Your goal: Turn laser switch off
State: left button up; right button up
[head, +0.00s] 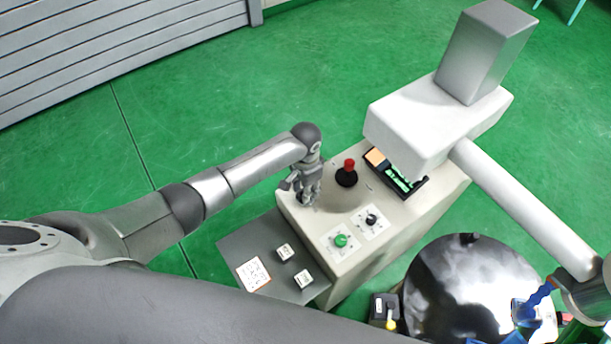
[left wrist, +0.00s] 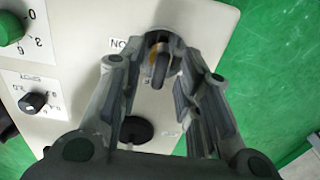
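My left gripper (head: 305,196) reaches down onto the left end of the cream control box (head: 350,245). In the left wrist view, the fingers of my left gripper (left wrist: 164,58) are drawn close on both sides of a small grey switch lever (left wrist: 160,68) with a gold ring at its base. The fingers appear shut on this lever, though they hide part of it. A label reading "ON", seen upside down, stands beside it. In the head view the gripper hides the switch.
A red emergency button (head: 349,166), a green knob (head: 340,240) and a black knob (head: 371,219) are on the box. A grey side shelf (head: 238,240) holds small labelled blocks. Green floor is clear at the back left.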

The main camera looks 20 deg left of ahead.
pick_arm(q)
notch_tip(320, 180, up, 11)
dwell(0.3)
jog(key=shift+s+f, duration=0.1)
dwell(0.4)
